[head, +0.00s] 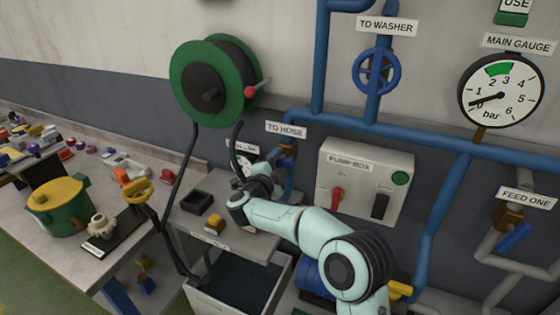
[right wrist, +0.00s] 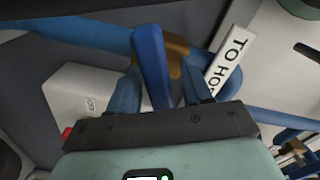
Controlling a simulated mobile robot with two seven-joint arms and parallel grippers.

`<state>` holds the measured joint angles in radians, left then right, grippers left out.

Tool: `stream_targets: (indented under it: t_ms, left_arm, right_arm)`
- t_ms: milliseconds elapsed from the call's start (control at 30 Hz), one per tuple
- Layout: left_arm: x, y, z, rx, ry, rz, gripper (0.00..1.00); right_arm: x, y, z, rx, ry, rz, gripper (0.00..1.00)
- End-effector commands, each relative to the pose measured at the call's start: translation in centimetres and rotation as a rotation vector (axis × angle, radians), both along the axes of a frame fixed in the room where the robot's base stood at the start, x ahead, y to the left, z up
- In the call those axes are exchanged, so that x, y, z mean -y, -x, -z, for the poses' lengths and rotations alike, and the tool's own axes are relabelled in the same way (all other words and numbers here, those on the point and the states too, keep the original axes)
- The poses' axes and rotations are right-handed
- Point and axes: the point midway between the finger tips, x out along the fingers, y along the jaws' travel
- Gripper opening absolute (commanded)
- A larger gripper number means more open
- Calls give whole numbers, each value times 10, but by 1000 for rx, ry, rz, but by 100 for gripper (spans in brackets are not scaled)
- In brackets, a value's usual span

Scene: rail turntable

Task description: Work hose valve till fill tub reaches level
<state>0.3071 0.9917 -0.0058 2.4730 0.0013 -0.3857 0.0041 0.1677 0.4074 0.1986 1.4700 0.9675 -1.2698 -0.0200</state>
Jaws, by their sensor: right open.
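The hose valve, a brown body (head: 288,149) with a blue lever, sits on the blue pipe under the TO HOSE label. In the right wrist view the blue lever (right wrist: 151,62) stands between my blue fingers, with the brown body (right wrist: 176,62) behind it. My right gripper (right wrist: 160,78) is open around the lever; I cannot tell if a finger touches it. In the head view my right gripper (head: 279,170) is at the valve, partly hidden by my wrist. The fill tub (head: 207,303) is a pale box with a dark inside, low in front; its level cannot be read. My left gripper is not in view.
A green hose reel (head: 186,78) hangs above, its dark hose dropping toward the tub. The pump box (head: 365,165) is right of the valve. A bench (head: 150,237) with a green pot (head: 58,212) stands left. The main gauge (head: 503,92) needle is low.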

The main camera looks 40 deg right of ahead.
Motion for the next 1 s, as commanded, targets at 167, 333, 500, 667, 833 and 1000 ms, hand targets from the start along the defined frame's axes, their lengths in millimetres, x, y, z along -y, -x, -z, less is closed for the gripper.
stream_targets:
  t_ms: [167,333,500,667,833,1000]
  left_arm:
    - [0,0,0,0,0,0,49]
    - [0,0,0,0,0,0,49]
    - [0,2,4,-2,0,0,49]
    - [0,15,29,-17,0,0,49]
    - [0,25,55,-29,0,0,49]
    - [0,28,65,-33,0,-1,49]
  right_arm:
    - [0,0,0,0,0,0,49]
    - [0,0,0,0,0,0,0]
    - [0,1,1,13,-7,0,0]
    - [-1,1,6,135,-68,-2,0]
    - [-1,1,7,305,-157,-2,0]
    - [0,1,5,402,-208,0,0]
